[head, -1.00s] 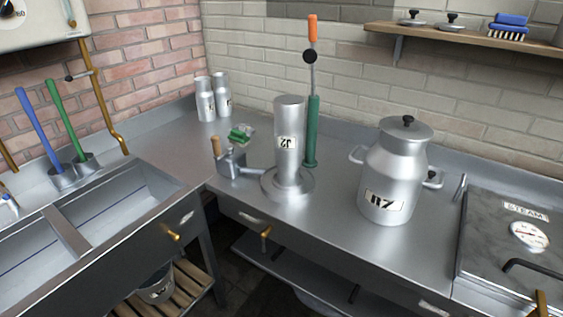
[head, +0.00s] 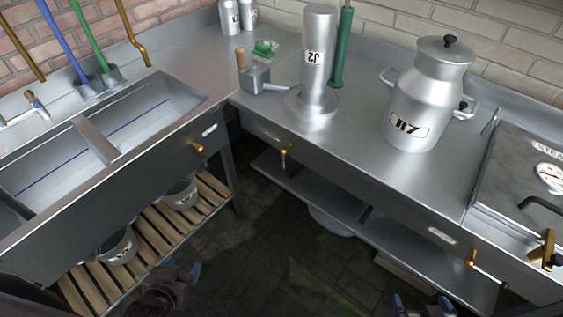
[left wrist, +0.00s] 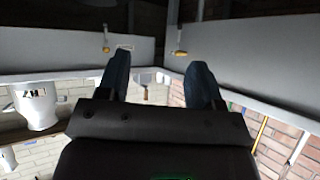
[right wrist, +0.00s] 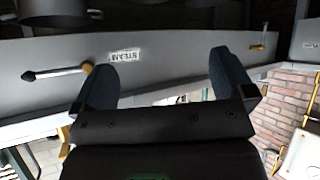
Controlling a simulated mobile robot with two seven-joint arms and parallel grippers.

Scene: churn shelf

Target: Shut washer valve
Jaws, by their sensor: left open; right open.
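Several brass valves sit on the front panels, each near a small white label. One valve (head: 197,148) is on the sink front and one (head: 285,155) is on the counter's left part, its handle hanging down. A third valve (head: 471,258) has a lever pointing right; the right wrist view shows its label (right wrist: 125,55) reading STEAM. I cannot read which label says washer. My left gripper (head: 182,268) is open and empty, low in front of the sink. My right gripper (head: 423,302) is open and empty, low in front of the counter. Neither touches a valve.
The double sink (head: 150,108) stands left, above a slatted rack (head: 150,235) with buckets. The counter (head: 350,130) holds a metal churn (head: 425,100) and a J2 cylinder (head: 318,75). A lower shelf (head: 320,190) runs beneath. The floor (head: 270,240) between is clear.

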